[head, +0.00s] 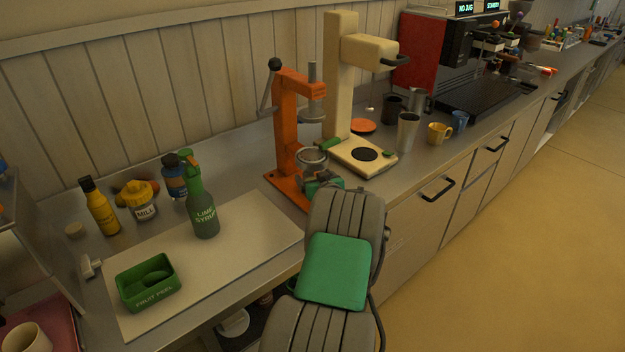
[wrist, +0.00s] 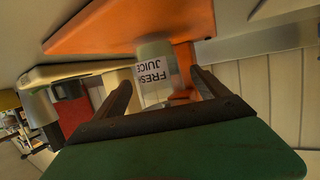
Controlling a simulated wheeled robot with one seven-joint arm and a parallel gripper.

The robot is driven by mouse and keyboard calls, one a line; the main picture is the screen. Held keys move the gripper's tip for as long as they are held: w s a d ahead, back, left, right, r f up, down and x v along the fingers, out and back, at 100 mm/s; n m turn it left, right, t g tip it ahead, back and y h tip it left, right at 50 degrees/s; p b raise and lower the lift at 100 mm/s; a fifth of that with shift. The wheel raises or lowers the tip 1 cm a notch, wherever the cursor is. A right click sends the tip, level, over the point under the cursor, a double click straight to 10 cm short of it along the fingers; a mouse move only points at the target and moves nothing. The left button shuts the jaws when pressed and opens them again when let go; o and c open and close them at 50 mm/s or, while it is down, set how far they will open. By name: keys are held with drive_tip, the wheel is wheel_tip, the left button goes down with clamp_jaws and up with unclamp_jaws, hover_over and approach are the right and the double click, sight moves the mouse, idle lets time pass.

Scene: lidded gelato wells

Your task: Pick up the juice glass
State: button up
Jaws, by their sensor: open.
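The juice glass (wrist: 153,50) shows in the wrist view, a pale cup with a white label reading "FRESH JUICE" upside down in this picture. It stands at the orange base (wrist: 110,28) of the press. My gripper (wrist: 160,78) is open, with one dark finger on each side of the glass in the picture. I cannot tell whether either finger touches it. In the head view my gripper (head: 323,184) is low in front of the orange juice press (head: 290,115), below its metal cup (head: 312,158). I cannot make out the glass there; my arm and the press crowd that spot.
A cream machine (head: 340,80) stands right of the press. A green lime syrup bottle (head: 203,210) and a fruit peel tub (head: 148,283) stand on a pale board to the left.

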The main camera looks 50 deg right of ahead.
drive_tip(key=shift+x, duration=1.2)
drive_tip(key=shift+c, duration=0.2)
drive_tip(key=c, duration=1.5)
drive_tip(key=shift+c, duration=0.5)
drive_tip(key=shift+r, duration=0.1)
